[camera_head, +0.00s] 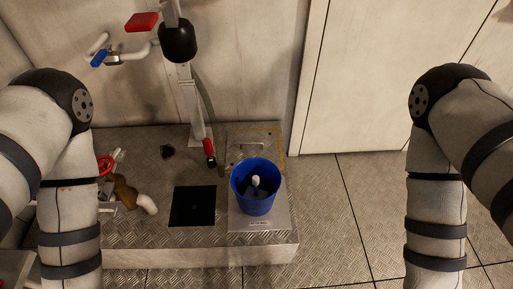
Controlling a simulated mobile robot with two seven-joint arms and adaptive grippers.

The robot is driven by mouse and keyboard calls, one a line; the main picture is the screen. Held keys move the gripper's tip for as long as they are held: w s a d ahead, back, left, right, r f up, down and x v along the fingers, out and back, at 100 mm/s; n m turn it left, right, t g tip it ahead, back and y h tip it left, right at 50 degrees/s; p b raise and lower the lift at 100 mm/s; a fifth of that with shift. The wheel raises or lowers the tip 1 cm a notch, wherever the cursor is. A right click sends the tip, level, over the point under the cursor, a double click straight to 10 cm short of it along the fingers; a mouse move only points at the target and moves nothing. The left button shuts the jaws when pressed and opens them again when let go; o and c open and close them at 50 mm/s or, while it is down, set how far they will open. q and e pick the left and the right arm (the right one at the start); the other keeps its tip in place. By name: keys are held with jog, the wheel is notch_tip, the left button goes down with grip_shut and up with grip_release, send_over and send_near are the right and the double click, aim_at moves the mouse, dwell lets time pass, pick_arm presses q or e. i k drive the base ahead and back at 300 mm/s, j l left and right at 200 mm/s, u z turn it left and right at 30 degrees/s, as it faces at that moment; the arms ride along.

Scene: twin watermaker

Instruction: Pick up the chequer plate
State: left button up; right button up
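A lighter metal plate (240,222) with a small label along its front edge lies on the raised chequer-patterned platform (190,254). It looks like the chequer plate. A blue bucket (254,190) stands on it and hides its middle. Behind the bucket is a metal surface with a bar handle (252,146) and yellow marking at its corner; I cannot tell whether it is the same plate. My left and right arms show at the two sides, but both grippers are out of the picture.
A square black opening or panel (193,206) is left of the bucket. A post with a red handle (209,148) rises behind it. Pipework with a red handwheel (106,165) is at the left. Patterned floor at the right is clear.

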aim_at(242, 144)
jog(key=l+u, duration=0.1)
jog(key=l, duration=1.25)
jog(key=i+l+u, duration=0.1)
jog(key=i+l, duration=0.7)
jog(key=l, duration=0.15)
